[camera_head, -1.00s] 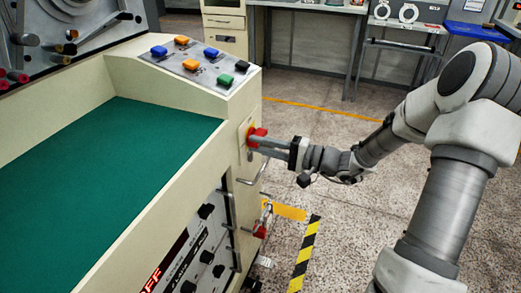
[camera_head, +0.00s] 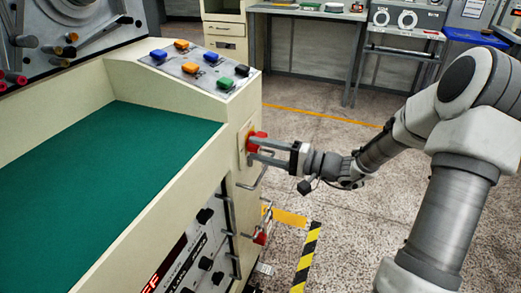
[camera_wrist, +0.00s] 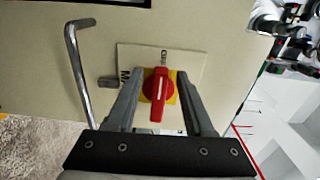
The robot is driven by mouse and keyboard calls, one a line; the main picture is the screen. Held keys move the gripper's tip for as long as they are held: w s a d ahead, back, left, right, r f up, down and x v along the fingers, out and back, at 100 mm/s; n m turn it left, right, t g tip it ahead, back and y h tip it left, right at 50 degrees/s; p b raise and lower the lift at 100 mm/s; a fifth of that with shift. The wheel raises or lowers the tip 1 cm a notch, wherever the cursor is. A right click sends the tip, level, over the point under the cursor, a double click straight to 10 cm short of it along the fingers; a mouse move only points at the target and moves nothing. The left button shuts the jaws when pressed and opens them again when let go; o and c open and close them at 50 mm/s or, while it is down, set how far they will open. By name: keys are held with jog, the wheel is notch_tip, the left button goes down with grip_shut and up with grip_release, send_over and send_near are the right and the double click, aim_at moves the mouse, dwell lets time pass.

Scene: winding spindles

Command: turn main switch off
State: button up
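The main switch is a red rotary knob (camera_wrist: 158,88) on a yellow plate, set on the cream side panel of the machine. In the head view the red switch (camera_head: 256,142) sits on the machine's right end, below the button panel. My gripper (camera_wrist: 159,78) is open, with one finger on each side of the knob and a gap showing on both sides. The knob's handle points toward the bottom of the wrist view, between the fingers. In the head view my gripper (camera_head: 259,149) reaches the switch from the right, and its fingers partly cover it.
A bent metal handle (camera_wrist: 78,70) stands out left of the switch in the wrist view. Coloured buttons (camera_head: 200,65) lie on the sloped panel above. A green work surface (camera_head: 110,165) is at the left. The floor to the right is open around my arm.

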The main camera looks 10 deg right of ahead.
jog(key=p+v, duration=0.4)
jog(key=v, duration=1.3)
jog(key=shift+d, duration=0.2)
jog(key=shift+s, duration=0.15)
